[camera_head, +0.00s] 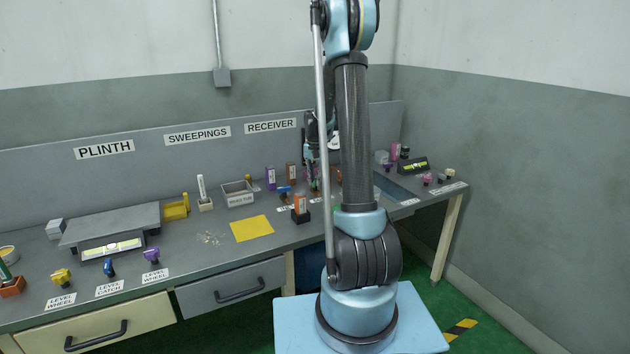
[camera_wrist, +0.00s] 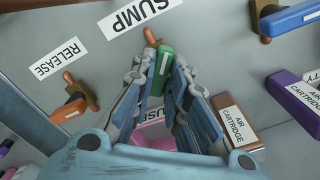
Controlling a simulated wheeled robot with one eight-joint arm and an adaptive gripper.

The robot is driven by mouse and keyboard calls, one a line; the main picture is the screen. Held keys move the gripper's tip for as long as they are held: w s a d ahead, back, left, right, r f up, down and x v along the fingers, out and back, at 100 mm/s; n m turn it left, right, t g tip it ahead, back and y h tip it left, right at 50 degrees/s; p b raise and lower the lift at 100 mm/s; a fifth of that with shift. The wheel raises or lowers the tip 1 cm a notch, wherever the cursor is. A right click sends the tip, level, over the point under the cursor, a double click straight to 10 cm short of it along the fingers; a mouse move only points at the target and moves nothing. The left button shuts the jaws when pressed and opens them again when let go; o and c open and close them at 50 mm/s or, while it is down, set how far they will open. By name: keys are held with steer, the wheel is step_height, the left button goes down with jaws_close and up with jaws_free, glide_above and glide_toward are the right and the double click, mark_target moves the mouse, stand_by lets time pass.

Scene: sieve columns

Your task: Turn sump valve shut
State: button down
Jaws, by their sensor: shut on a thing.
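In the wrist view, the sump valve shows a green handle (camera_wrist: 163,65) with a brown end (camera_wrist: 151,38) just below the SUMP label (camera_wrist: 138,14). My gripper (camera_wrist: 160,85) has its two fingers closed in on either side of the green handle. The valve's lower part is hidden between the fingers. In the head view my gripper (camera_head: 312,158) is low over the bench near the RECEIVER sign, largely hidden behind my arm; the sump valve cannot be made out there.
An orange RELEASE valve (camera_wrist: 66,111) is left of the fingers, and a blue handle (camera_wrist: 292,18) is at the upper right. A brown air cartridge (camera_wrist: 234,124), a purple cartridge (camera_wrist: 292,95) and a pink item (camera_wrist: 155,135) stand close by. A yellow mat (camera_head: 252,229) lies on the bench.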

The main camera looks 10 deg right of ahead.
mark_target(315, 180)
steer(key=m, duration=0.5)
steer(key=shift+a+m, duration=0.1)
steer(key=shift+m, duration=2.4)
steer(key=shift+w, duration=0.1)
steer(key=c, duration=1.6)
jaws_free()
step_height(315, 180, up, 12)
